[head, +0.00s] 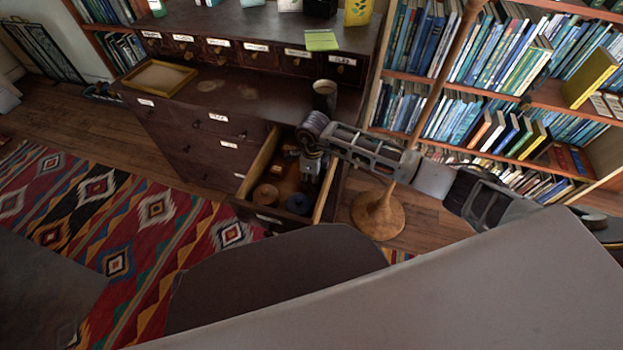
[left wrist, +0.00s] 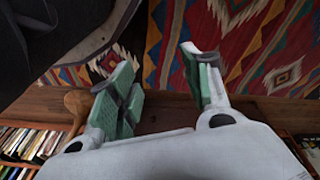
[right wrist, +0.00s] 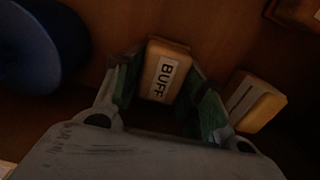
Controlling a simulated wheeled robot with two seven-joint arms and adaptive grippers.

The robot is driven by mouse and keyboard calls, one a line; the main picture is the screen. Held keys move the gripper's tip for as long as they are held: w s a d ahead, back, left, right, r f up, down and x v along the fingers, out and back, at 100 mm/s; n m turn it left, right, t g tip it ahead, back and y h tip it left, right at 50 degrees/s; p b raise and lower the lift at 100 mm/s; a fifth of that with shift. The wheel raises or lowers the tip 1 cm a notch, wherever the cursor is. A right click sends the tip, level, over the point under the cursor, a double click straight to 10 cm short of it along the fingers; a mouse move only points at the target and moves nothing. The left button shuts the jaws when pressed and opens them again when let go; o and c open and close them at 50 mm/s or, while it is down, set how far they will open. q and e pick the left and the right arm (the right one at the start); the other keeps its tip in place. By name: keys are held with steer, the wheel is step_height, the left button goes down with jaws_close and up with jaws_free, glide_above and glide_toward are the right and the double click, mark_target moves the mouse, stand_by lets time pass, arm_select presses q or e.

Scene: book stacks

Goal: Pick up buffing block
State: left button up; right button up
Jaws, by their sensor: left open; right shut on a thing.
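The buffing block (right wrist: 162,72) is a tan block with a white label reading "BUFF", seen in the right wrist view. My right gripper (right wrist: 158,80) has a green-padded finger on each side of it and is shut on it. In the head view my right gripper (head: 311,172) reaches down into the open drawer (head: 260,160); the block is hidden there. I cannot tell whether the block touches the drawer floor. My left gripper (left wrist: 160,72) is open and empty over the patterned rug (left wrist: 250,40).
The drawer also holds a blue round object (head: 299,203), a brown round object (head: 266,194) and a second labelled tan block (right wrist: 255,102) right beside my right finger. A dark cup (head: 325,95) stands on the cabinet above. A round wooden stand base (head: 378,216) is right of the drawer.

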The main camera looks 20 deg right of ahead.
steer(key=shift+r, duration=0.15)
steer(key=shift+r, duration=0.25)
step_height(320, 180, up, 8)
steer(key=shift+f+p, duration=0.2)
steer(key=shift+p, duration=0.6)
steer(key=shift+r, duration=0.85)
arm_select(q)
steer(key=f, duration=0.4)
steer(key=shift+a, duration=0.4)
steer(key=shift+f, duration=0.1)
arm_select(e)
steer(key=o, duration=0.4)
steer(key=shift+c, duration=1.3)
